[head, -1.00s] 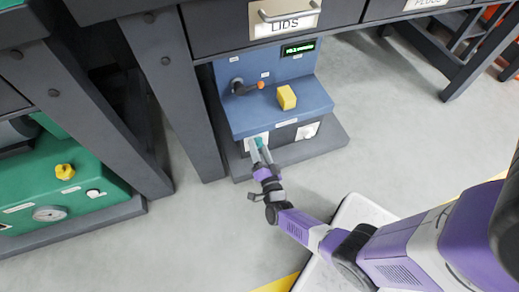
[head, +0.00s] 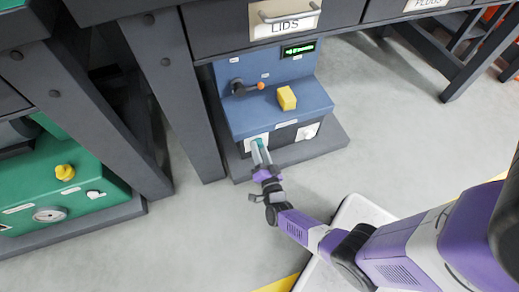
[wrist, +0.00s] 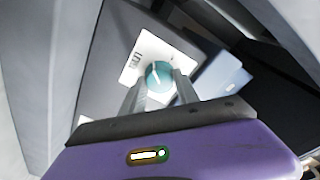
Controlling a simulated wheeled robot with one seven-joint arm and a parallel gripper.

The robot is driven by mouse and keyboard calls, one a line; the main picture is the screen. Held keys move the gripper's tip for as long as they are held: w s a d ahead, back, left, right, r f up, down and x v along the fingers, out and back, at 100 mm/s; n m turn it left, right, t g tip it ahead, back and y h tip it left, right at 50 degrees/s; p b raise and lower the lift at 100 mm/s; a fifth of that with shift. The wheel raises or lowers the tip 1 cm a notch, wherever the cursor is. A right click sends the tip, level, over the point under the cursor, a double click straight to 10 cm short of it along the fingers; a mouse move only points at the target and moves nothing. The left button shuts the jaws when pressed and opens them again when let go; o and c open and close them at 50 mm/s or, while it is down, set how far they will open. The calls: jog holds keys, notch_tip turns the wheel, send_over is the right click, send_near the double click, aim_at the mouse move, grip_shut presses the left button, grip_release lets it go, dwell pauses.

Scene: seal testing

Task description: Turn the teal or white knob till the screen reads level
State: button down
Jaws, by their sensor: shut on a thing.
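My gripper (head: 261,153) is at the lower front of the blue machine (head: 250,121), shut on the teal knob (head: 257,145). In the wrist view the teal knob (wrist: 159,75) sits on a white plate between my two fingers (wrist: 160,92), with a white pointer line on its face. The white knob (head: 307,132) is on a second white plate to the right on the same front, untouched. The screen (head: 298,49) on the machine's upper panel shows green text too small to read.
A green machine (head: 70,195) is further left.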

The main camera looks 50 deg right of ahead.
jog(key=c, duration=0.9)
grip_release()
jog(key=p+v, duration=0.2)
jog(key=v, duration=0.5)
jog(key=shift+s+a, duration=0.25)
jog(key=shift+s, duration=0.1)
jog(key=shift+f, duration=0.1)
